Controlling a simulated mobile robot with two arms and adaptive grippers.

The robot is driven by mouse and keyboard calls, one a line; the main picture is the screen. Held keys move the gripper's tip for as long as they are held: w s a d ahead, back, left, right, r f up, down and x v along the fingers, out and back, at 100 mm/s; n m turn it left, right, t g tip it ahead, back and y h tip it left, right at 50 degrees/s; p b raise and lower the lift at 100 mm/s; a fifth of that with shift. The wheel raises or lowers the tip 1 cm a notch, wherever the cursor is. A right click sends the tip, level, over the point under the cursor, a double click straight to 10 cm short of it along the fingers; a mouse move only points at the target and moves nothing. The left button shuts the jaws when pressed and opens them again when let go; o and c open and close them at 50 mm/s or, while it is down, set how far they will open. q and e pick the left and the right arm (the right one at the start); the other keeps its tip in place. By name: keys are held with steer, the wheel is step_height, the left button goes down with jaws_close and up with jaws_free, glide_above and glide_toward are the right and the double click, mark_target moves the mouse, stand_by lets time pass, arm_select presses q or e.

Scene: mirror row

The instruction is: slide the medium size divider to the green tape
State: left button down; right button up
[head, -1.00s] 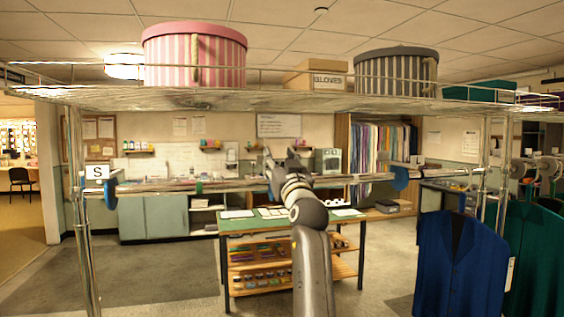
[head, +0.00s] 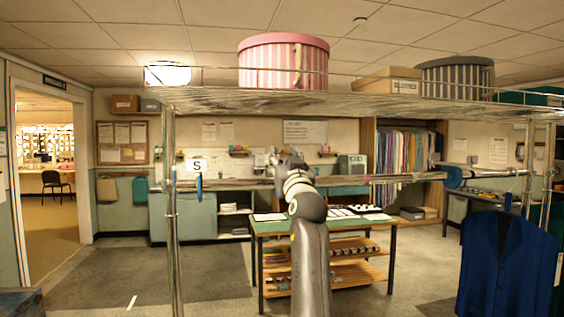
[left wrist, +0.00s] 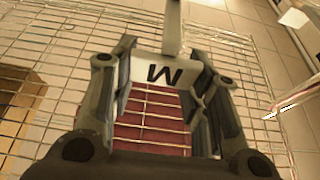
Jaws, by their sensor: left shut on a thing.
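The medium divider shows in the left wrist view as a white tag (left wrist: 180,70) with a black M, upside down. My left gripper (left wrist: 161,62) is shut on it, one finger on each side of the tag. In the head view my left gripper (head: 291,163) is at the clothes rail (head: 400,179), and my arm hides most of the divider. A blue divider with a white S tag (head: 196,165) hangs near the rail's left end. I cannot make out the green tape now. My right gripper is not in view.
A wire shelf (head: 340,104) runs above the rail, bearing a pink striped hatbox (head: 283,65), a cardboard box (head: 388,80) and a grey striped hatbox (head: 457,78). The rail looks bare between S and my gripper.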

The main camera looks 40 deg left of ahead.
arm_select(q)
steer(key=shift+w+d, duration=0.1)
steer(key=shift+w, duration=0.05)
steer(key=c, duration=0.8)
jaws_free()
steer(key=shift+f, duration=0.1)
steer(key=shift+o, duration=0.2)
steer(key=v, duration=1.2)
